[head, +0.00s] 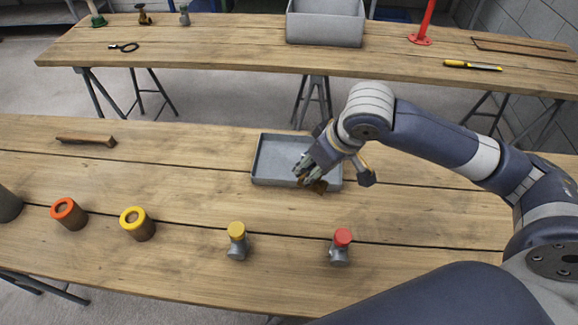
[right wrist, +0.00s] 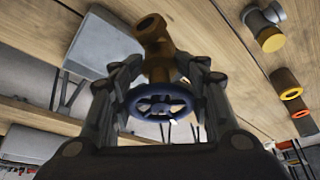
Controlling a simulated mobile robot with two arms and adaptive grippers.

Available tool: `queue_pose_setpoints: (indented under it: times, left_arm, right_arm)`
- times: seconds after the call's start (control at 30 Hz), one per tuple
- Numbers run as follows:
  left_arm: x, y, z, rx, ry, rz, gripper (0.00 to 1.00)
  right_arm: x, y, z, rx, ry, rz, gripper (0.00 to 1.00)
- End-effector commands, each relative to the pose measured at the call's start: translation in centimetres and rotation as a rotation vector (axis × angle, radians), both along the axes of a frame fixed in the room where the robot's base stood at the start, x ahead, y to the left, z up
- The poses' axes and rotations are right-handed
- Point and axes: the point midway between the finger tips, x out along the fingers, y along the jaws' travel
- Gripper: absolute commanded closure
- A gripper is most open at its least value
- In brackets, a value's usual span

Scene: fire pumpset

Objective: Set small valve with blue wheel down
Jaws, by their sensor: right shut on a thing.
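The small valve with the blue wheel is in my right gripper (head: 306,172). In the right wrist view its brown body (right wrist: 155,45) points up between the fingers and its blue wheel (right wrist: 160,106) sits between the finger bases. In the head view only a bit of the brown body (head: 317,186) shows under the fingers; the wheel is hidden. The right gripper is shut on the valve, over the front right part of the grey tray (head: 275,181). I cannot tell whether the valve touches the tray. My left gripper is not in view.
A yellow-capped valve (head: 237,241) and a red-capped valve (head: 341,247) stand in front of the tray. Orange-topped (head: 69,214) and yellow-topped (head: 137,224) cylinders stand at left. A wooden-handled tool (head: 86,140) lies behind them.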

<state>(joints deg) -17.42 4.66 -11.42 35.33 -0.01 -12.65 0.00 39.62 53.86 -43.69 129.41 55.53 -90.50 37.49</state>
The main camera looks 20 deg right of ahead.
Motion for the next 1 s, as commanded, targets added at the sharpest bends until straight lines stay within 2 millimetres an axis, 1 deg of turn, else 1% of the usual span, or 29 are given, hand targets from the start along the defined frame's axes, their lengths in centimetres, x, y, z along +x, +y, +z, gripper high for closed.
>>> queue_pose_setpoints:
  times: [0.03, 0.1, 0.2, 0.33, 0.47, 0.53, 0.67, 1.0]
  left_arm:
    - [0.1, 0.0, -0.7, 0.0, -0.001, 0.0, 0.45]
    - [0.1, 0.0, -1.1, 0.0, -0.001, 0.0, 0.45]
    - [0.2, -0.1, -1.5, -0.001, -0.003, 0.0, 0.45]
    - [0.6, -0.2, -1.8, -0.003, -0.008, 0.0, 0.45]
    - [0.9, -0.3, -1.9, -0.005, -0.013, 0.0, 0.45]
    - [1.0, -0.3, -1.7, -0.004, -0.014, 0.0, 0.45]
    - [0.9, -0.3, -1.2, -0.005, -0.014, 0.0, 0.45]
    - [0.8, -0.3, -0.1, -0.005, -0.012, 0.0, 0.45]
  right_arm:
    - [-0.2, -0.7, -1.8, 0.0, 0.006, 0.05, 1.0]
    - [-0.3, -1.3, -3.3, 0.0, 0.007, 0.128, 1.0]
    - [-0.3, -2.1, -4.9, 0.001, 0.003, 0.221, 1.0]
    - [-0.4, -3.0, -6.3, 0.002, 0.001, 0.306, 1.0]
    - [-0.3, -3.5, -6.9, 0.001, -0.002, 0.348, 1.0]
    - [0.2, -3.7, -6.9, 0.001, -0.004, 0.357, 1.0]
    - [2.2, -4.4, -7.0, 0.002, -0.006, 0.357, 1.0]
    - [8.4, -6.7, -7.5, 0.004, -0.005, 0.356, 1.0]
